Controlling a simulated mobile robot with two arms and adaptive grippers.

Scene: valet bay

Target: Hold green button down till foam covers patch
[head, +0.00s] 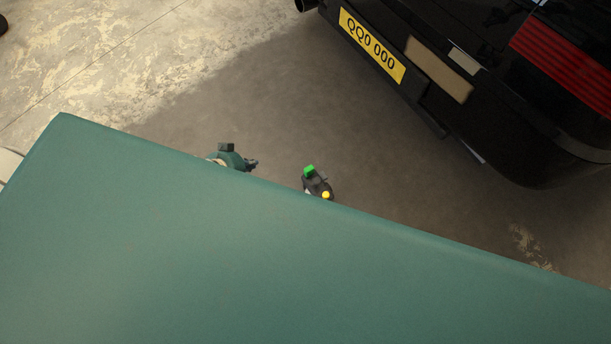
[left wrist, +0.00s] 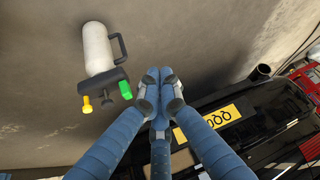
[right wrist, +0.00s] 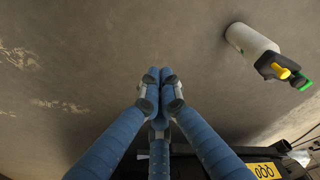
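A white spray bottle (left wrist: 98,48) with a dark head carries a green button (left wrist: 125,89) and a yellow part (left wrist: 87,104). In the head view the green button (head: 309,172) and yellow part (head: 326,195) show, the bottle's body mostly hidden. A tan patch (head: 440,70) is on the black car's rear bumper; I see no foam on it. My left gripper (left wrist: 160,76) is shut and empty, apart from the bottle; in the head view it (head: 252,163) is left of the green button. My right gripper (right wrist: 160,76) is shut and empty; the bottle (right wrist: 250,40) is apart from it, upper right.
The black car (head: 480,110) with a yellow plate (head: 372,46) fills the upper right of the head view. Bare concrete floor (head: 230,100) lies between it and my left gripper. A large teal surface blocks the lower head view and hides what is beneath.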

